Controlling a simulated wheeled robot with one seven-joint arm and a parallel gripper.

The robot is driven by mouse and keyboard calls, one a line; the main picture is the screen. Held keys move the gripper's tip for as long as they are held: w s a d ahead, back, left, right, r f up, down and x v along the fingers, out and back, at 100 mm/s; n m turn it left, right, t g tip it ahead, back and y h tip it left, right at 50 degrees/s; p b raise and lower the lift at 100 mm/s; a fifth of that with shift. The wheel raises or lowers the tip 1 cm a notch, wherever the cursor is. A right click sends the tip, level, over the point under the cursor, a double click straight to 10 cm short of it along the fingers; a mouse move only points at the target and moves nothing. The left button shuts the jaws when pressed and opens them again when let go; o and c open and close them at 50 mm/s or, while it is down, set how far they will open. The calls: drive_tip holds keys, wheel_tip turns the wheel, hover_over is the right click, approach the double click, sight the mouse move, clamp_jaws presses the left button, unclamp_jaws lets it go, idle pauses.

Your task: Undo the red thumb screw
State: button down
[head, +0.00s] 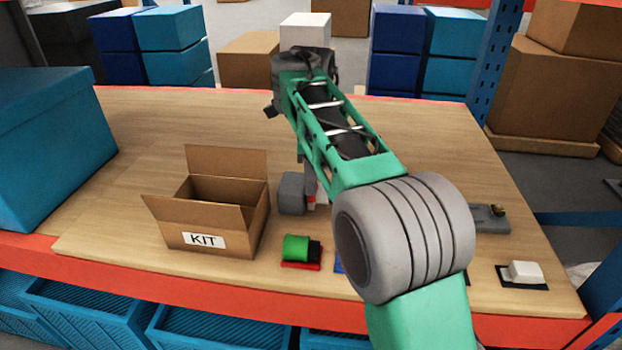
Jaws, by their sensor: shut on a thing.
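My arm reaches over the table and blocks most of the work spot. A narrow grey part of my gripper (307,172) shows below the forearm; its fingertips are mostly hidden. It is shut at a small red piece (311,199), which looks like the red thumb screw. Only a sliver of the red shows, so its seating and thread are hidden. A grey block (291,193) stands directly left of it, and a pale part shows at its right, against my arm.
An open cardboard box marked KIT (213,226) stands to the left. A green cylinder on a red base (297,249) lies in front. At the right are a grey fixture (490,218) and a white block on a dark pad (523,272).

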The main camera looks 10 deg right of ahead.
drive_tip(key=n, duration=1.1)
drive_tip(key=shift+s+b, duration=0.1)
drive_tip(key=shift+b, duration=0.2)
drive_tip(key=n, duration=0.3)
drive_tip(key=shift+n, duration=0.3)
drive_tip(key=n, duration=0.3)
drive_tip(key=shift+n, duration=0.3)
drive_tip(key=n, duration=0.3)
drive_tip(key=shift+d+n, duration=0.1)
drive_tip(key=shift+n, duration=0.3)
drive_tip(key=n, duration=0.3)
drive_tip(key=shift+n, duration=0.3)
drive_tip(key=n, duration=0.3)
drive_tip(key=shift+n, duration=0.3)
drive_tip(key=n, duration=1)
drive_tip(key=shift+n+p, duration=0.35)
drive_tip(key=shift+n, duration=0.05)
drive_tip(key=n, duration=0.5)
drive_tip(key=shift+p, duration=0.35)
drive_tip(key=n, duration=0.4)
drive_tip(key=shift+n, duration=0.3)
drive_tip(key=shift+p, duration=0.3)
